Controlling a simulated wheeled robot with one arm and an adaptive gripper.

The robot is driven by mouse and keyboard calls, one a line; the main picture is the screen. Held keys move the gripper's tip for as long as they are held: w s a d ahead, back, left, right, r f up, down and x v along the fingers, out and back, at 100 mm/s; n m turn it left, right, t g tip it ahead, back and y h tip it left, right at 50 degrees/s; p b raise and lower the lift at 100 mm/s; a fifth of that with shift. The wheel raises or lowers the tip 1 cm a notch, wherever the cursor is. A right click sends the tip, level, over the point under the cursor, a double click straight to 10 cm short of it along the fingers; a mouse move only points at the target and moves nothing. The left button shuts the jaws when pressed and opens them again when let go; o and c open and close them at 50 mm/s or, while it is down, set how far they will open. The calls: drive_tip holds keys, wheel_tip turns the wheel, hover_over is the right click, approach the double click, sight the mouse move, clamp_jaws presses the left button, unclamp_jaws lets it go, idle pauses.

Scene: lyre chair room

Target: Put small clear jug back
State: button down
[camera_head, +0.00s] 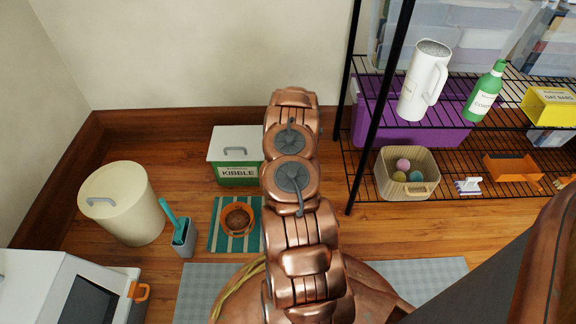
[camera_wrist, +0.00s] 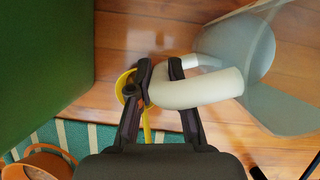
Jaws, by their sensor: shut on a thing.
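In the wrist view my gripper (camera_wrist: 161,74) is shut on the pale, curved handle of the small clear jug (camera_wrist: 240,48). The jug's see-through body extends to the upper right of the fingers, tilted in the picture, with wooden floor behind it. I cannot tell its height above the floor. In the head view my arm hides the gripper, and the jug does not show.
The green kibble box (camera_head: 237,156) and striped mat with an orange bowl (camera_head: 238,219) lie left of my arm. A black wire shelf (camera_head: 456,157) on the right holds a white pitcher (camera_head: 424,79), green bottle (camera_head: 485,92) and basket (camera_head: 407,173). A yellow item (camera_wrist: 125,86) shows near the fingers.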

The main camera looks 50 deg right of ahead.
drive_tip(key=c, duration=1.1)
unclamp_jaws()
